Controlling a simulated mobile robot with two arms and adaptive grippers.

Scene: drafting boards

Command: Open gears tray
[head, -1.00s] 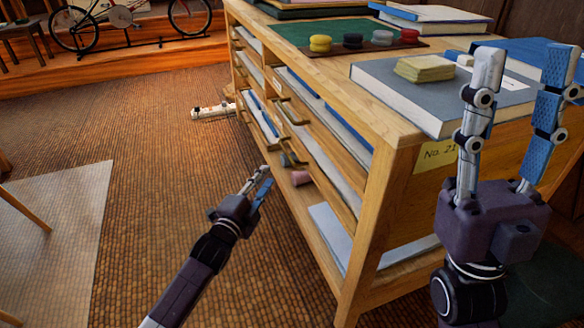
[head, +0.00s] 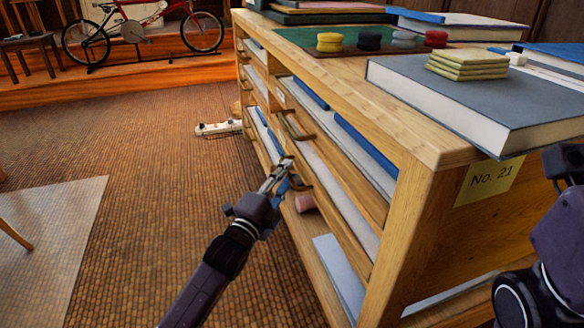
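The wooden drafting cabinet (head: 420,215) has several shallow trays with brass pull handles on its left-facing side. Which one is the gears tray I cannot tell; no gears show. My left gripper (head: 287,172) is at the cabinet's face, with its fingertips beside a lower brass handle (head: 301,184). Its fingers look apart, and no firm hold on the handle shows. Another brass handle (head: 296,127) sits above it. My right gripper is only partly in view at the right edge; its fingertips are out of frame.
A grey book (head: 440,92) with yellow pads (head: 468,65) lies on the cabinet top, near a board with coloured discs (head: 369,38). A white object (head: 218,128) is on the floor.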

